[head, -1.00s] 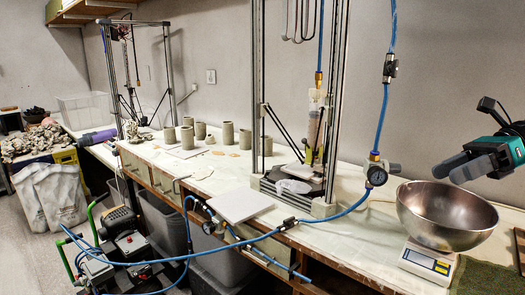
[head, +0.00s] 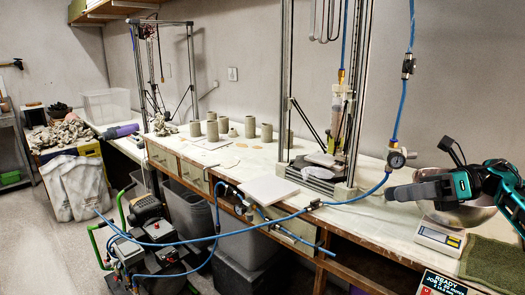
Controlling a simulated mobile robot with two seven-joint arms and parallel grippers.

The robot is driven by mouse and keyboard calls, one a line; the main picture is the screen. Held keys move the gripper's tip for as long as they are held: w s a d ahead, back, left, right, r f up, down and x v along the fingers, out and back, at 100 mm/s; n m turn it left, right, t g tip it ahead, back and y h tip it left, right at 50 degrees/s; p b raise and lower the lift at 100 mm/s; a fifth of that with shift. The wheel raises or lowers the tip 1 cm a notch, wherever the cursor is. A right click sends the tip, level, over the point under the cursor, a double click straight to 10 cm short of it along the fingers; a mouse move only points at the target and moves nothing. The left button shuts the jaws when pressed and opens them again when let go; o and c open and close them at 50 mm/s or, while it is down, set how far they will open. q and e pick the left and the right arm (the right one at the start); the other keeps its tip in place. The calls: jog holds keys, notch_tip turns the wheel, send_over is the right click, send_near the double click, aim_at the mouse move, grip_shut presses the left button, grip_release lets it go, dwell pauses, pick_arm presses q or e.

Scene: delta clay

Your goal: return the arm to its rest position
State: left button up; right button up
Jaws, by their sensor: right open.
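My right gripper (head: 402,186) comes in from the right edge, with a teal and black body and grey fingers pointing left. It is open, and I see nothing between its fingers. In the picture it covers much of the metal bowl (head: 468,215), which sits on a white scale (head: 440,236). I cannot tell how far the gripper is from the bowl. My left gripper is not in view.
The worktable (head: 375,222) carries a tall-framed printer with a pressure gauge (head: 396,159), a pale square slab (head: 269,190) and several clay cylinders (head: 212,131). A blue hose (head: 345,203) crosses in front. A green cloth (head: 490,262) lies at right.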

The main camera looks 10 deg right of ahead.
jog(key=s+a+f+m+t+h, duration=0.1)
jog(key=a+f+m+t+h, duration=0.1)
jog(key=a+f+m+t, duration=1.55)
jog(key=s+d+f+m+g+h, duration=0.1)
jog(key=s+f+m+g+h, duration=0.8)
jog(key=s+f+m, duration=0.9)
jog(key=s+m+h, duration=0.2)
jog(key=m, duration=0.6)
jog(key=shift+s+g+h, duration=0.2)
jog(key=shift+g+h, duration=0.1)
jog(key=shift+g, duration=0.05)
jog(key=shift+d, duration=0.1)
